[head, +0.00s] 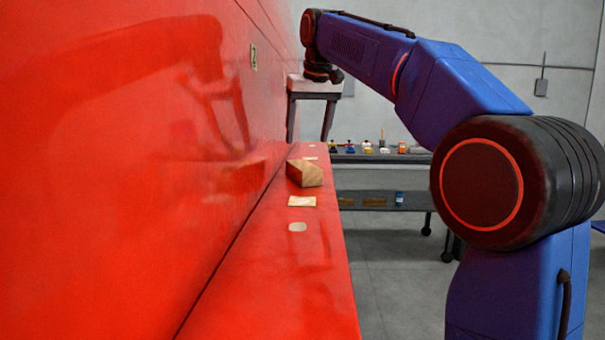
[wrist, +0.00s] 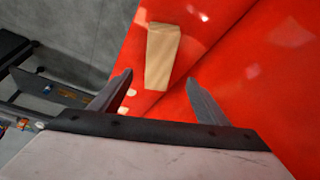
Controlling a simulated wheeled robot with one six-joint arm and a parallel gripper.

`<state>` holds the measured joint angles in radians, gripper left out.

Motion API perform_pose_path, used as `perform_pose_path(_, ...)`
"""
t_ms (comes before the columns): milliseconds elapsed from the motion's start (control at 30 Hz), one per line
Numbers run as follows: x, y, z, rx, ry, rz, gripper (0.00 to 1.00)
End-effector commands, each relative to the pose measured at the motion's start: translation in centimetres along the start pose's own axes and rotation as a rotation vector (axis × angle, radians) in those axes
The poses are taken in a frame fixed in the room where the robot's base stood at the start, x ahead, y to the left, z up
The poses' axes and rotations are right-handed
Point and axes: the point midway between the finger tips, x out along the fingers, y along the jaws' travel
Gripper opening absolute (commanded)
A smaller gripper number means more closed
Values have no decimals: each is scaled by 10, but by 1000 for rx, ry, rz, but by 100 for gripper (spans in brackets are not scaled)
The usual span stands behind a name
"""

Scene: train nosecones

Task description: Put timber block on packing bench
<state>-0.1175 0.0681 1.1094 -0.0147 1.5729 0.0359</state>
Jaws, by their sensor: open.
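The timber block (head: 305,173) is a light brown wooden piece with a sloped face. It lies on the red ledge beside the tall red wall. In the wrist view the timber block (wrist: 161,50) lies ahead of my fingertips. My gripper (head: 308,138) is open and empty, pointing down above the ledge near the block. In the wrist view my gripper (wrist: 159,77) has its fingers spread with the block between and beyond the tips, apart from them. A dark bench (head: 350,158) with small items on top stands behind the ledge; I cannot tell if it is the packing bench.
The red wall (head: 120,180) rises close on the left. Grey floor (head: 395,270) is open to the right of the ledge.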

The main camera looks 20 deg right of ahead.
Motion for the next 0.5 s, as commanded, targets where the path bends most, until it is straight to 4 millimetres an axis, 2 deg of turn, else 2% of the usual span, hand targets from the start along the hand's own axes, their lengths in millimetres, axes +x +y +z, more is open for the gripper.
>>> perform_pose_path(100, 22, 0, 0, 0, -2, 0, 69)
perform_pose_path(300, 52, 0, 0, 0, -1, 0, 69)
perform_pose_path(500, 64, 0, 0, 0, 1, 0, 69)
